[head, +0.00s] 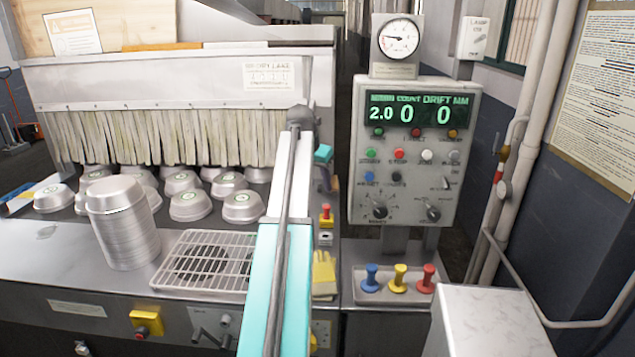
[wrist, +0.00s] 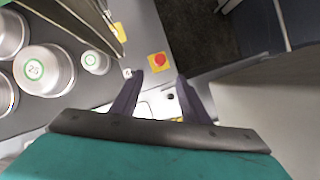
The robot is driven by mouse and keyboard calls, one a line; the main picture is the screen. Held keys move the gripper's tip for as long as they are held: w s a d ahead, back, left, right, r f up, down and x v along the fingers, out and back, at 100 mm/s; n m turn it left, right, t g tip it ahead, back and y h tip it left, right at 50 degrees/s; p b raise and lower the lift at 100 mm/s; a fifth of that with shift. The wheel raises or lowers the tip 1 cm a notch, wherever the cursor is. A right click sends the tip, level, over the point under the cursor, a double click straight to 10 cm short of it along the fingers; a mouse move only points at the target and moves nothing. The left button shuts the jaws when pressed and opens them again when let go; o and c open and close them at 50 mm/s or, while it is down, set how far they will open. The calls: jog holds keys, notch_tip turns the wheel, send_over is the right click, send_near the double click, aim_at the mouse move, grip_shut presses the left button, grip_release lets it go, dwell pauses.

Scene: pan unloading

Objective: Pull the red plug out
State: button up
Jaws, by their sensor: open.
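The red plug (head: 427,279) stands upright in a shallow grey tray (head: 392,298) below the control panel, at the right end of a row of three plugs. The yellow plug (head: 398,278) is in the middle and the blue plug (head: 371,278) at the left. My gripper (wrist: 159,77) is open in the wrist view, with nothing held between its two dark fingers. It points down over the counter close to a red button on a yellow base (wrist: 157,60). I cannot make out the red plug in the wrist view.
The control panel (head: 408,150) stands above the plug tray. The red button (head: 326,213) sits left of the panel. A wire rack (head: 205,262), a stack of pans (head: 122,225) and several loose pans are on the counter. A pale box (head: 490,325) stands at front right.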

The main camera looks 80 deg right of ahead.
aim_at(326, 207)
jog(key=shift+f, duration=0.1)
jog(key=shift+p+x, duration=1.65)
jog(key=shift+x, duration=5.15)
jog(key=shift+w, duration=0.1)
grip_shut()
jog(key=shift+r+p, duration=1.85)
jog(key=shift+r, duration=0.85)
